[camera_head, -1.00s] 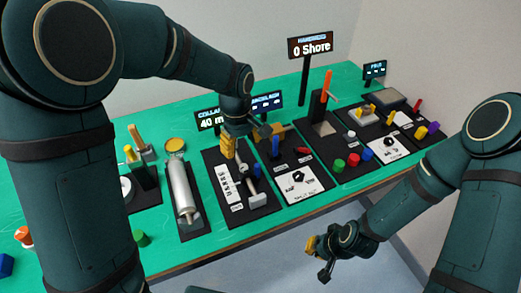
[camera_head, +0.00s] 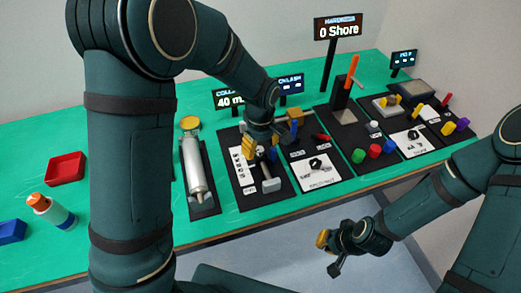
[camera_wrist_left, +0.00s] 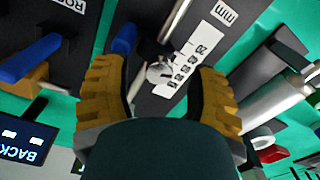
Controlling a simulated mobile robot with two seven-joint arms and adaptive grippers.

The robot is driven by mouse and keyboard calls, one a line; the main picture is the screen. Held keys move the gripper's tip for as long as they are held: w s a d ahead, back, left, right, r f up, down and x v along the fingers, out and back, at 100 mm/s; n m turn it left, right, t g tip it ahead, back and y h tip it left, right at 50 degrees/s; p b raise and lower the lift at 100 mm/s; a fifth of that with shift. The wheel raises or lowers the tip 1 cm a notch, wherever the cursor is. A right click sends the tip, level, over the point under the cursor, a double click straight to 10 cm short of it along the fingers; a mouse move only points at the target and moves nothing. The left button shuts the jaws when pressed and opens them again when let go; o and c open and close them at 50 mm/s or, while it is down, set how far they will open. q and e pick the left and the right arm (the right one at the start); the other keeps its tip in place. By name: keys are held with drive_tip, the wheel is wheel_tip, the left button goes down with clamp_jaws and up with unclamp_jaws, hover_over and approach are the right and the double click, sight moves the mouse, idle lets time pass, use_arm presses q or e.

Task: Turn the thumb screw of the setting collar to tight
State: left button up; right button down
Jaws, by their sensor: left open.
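The setting-collar station is a black plate (camera_head: 246,198) with a white mm scale (camera_head: 241,168), a metal rod and a grey end block (camera_head: 271,185) in the head view. In the left wrist view, the scale (camera_wrist_left: 203,45) lies beside the metal rod (camera_wrist_left: 175,18). A small grey round part (camera_wrist_left: 160,72), apparently the collar with its thumb screw, lies between my left fingers. My left gripper (camera_wrist_left: 157,85) is open around it; contact cannot be told. In the head view the left gripper (camera_head: 258,145) hides the collar. My right gripper (camera_head: 328,252) hangs off the table's front edge, its jaws unclear.
A blue knob (camera_wrist_left: 125,38) stands close to my left finger. A red tray (camera_head: 66,168) and an orange-capped bottle (camera_head: 50,210) are further left.

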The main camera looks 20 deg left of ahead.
use_arm(q)
drive_tip(key=shift+f, duration=0.55)
clamp_jaws()
